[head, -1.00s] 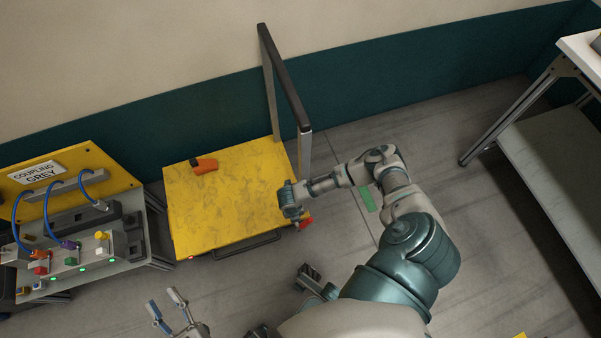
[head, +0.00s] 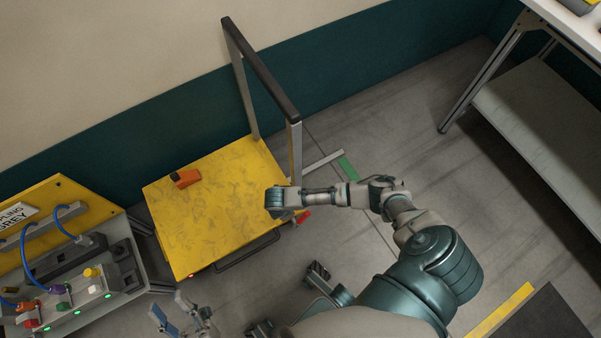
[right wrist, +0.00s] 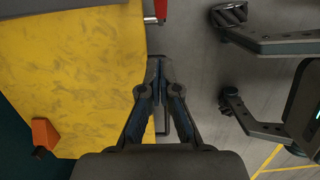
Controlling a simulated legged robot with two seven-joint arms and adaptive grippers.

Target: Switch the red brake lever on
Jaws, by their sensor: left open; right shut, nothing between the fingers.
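The red brake lever (head: 303,216) shows at the right edge of the yellow cart platform (head: 215,225), partly hidden by my right arm. In the right wrist view a red part (right wrist: 160,10) shows at the top, beside the platform edge, ahead of the fingers and apart from them. My right gripper (head: 275,204) is over the platform's right part near the lever. Its fingers are shut and empty in the right wrist view (right wrist: 158,66). My left gripper (head: 168,303) is open and empty at the bottom of the head view.
A tall frame handle (head: 262,70) rises from the cart. An orange block (head: 187,177) lies on the platform. A panel with blue cables (head: 65,270) stands at the left. A shelved table (head: 540,110) stands at the right.

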